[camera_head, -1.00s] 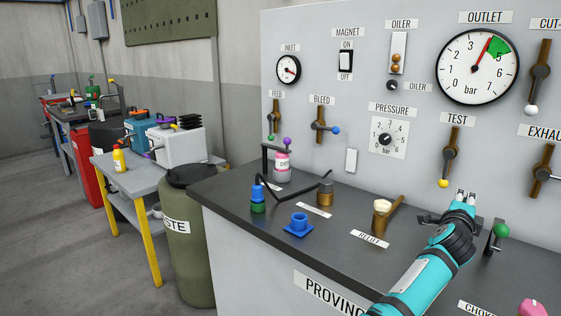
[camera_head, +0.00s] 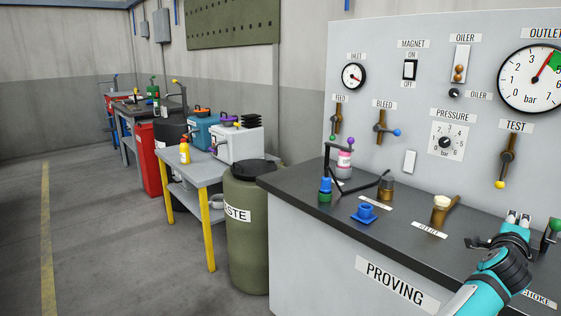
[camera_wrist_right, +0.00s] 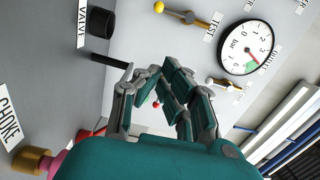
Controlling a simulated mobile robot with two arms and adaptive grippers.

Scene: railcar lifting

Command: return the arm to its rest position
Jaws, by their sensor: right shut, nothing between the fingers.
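My right arm comes in at the lower right of the head view, teal and black. Its right gripper (camera_head: 517,220) is over the dark bench top (camera_head: 330,204), in front of the panel, and holds nothing. In the wrist view the right gripper (camera_wrist_right: 164,84) has its fingers together and empty, pointing toward the panel (camera_wrist_right: 150,40) with the outlet gauge (camera_wrist_right: 246,47). My left gripper is not in view.
An olive waste barrel (camera_head: 250,250) stands left of the bench. Open floor (camera_head: 90,235) lies at left.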

